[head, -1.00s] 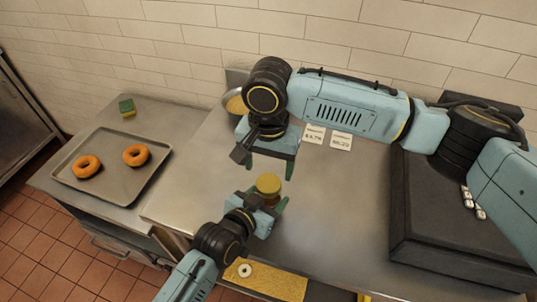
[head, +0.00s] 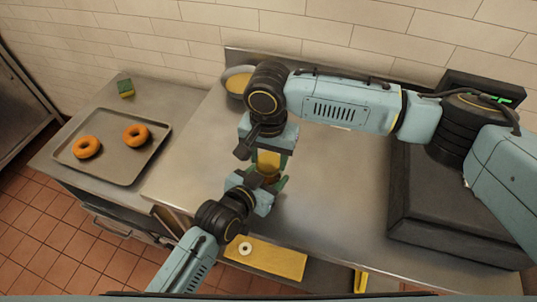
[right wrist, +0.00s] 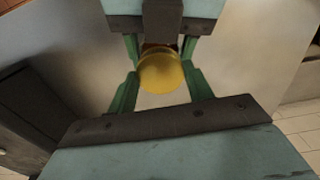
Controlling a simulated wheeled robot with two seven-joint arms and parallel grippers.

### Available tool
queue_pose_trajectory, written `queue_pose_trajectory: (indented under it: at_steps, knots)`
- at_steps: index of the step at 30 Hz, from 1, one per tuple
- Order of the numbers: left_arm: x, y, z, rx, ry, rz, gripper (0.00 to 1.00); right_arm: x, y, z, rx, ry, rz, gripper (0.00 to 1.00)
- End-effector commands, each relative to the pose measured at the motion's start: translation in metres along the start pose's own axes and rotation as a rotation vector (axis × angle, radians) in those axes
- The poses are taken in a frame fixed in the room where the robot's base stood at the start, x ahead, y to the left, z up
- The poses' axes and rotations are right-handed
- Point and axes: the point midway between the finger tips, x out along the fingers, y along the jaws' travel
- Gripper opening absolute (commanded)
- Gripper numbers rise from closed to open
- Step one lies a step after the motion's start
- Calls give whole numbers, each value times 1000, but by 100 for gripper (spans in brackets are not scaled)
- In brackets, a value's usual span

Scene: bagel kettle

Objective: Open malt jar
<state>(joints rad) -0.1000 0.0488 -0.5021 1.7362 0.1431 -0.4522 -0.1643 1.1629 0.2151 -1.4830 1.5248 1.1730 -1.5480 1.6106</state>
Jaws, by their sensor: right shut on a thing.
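The malt jar (head: 267,173) is a small amber-brown jar over the metal counter, with a yellow lid (right wrist: 160,72). My right gripper (head: 268,158) reaches down from above, and its green fingers sit on both sides of the lid, shut on it. The right wrist view shows the lid between these fingers (right wrist: 160,88). My left gripper (head: 266,184) comes from the near side, with its green fingers on either side of the jar body, apparently shut on it. The lid still sits on top of the jar. Most of the jar body is hidden by the grippers.
A metal tray (head: 112,172) with two bagels (head: 136,135) stands on the left counter, with a green-yellow sponge (head: 125,88) behind it. A bowl (head: 238,80) stands at the back wall. A dark block-like appliance (head: 450,215) fills the right. The counter (head: 330,190) between is clear.

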Motion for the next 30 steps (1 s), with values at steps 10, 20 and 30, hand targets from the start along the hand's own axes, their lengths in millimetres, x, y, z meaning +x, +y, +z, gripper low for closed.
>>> queue_pose_trajectory:
  at_steps: [10,20,30]
  knots:
    - [0,0,0,1,-1,0,0,0,0,0,-208,-1,-1,23]
    - [0,0,0,1,-1,0,0,0,0,0,-581,0,0,23]
    - [0,0,0,1,-1,0,0,0,0,0,-596,0,0,54]
